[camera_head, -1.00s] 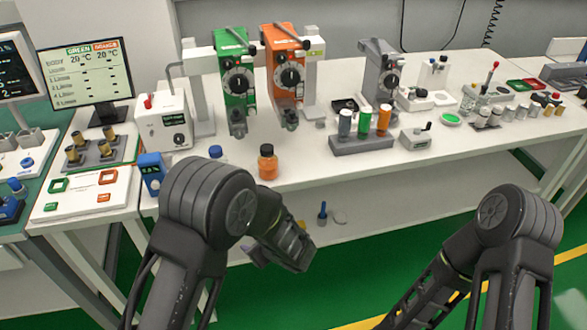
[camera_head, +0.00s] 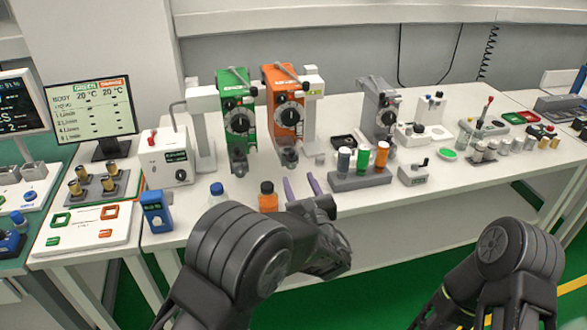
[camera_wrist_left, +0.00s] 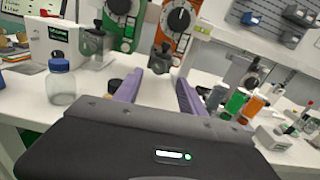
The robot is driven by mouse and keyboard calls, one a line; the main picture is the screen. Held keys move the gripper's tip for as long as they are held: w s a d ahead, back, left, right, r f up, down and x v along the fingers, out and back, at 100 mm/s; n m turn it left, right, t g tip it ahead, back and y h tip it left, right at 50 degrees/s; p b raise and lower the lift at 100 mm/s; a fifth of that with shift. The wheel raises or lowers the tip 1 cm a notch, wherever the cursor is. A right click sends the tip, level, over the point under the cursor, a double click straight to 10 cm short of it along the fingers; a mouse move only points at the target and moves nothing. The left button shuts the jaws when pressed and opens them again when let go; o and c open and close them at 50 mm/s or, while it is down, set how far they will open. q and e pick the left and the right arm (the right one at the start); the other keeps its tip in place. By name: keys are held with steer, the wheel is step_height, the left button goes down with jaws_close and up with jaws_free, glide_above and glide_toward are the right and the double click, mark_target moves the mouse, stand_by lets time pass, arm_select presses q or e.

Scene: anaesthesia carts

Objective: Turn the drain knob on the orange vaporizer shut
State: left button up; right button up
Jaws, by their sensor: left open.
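The orange vaporizer (camera_head: 286,118) hangs beside the green vaporizer (camera_head: 237,122) at the back of the bench, with a dark dial on its front. A grey drain part with a knob (camera_head: 289,156) sits at its lower end; its setting is too small to tell. In the left wrist view the orange vaporizer (camera_wrist_left: 178,25) and the drain part (camera_wrist_left: 161,58) stand beyond the fingers. My left gripper (camera_head: 301,188) is open and empty, its purple fingers pointing toward the drain part but apart from it. It also shows in the left wrist view (camera_wrist_left: 158,88). My right gripper is out of view.
A grey rack (camera_head: 360,180) with coloured cylinders is right of my left gripper. A monitor (camera_head: 90,112) stands at left.

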mark_target(292, 166)
arm_select(q)
steer(key=p+x, duration=0.1)
steer(key=x, duration=0.5)
steer(key=shift+w, duration=0.1)
steer(key=shift+c, duration=0.2)
jaws_close()
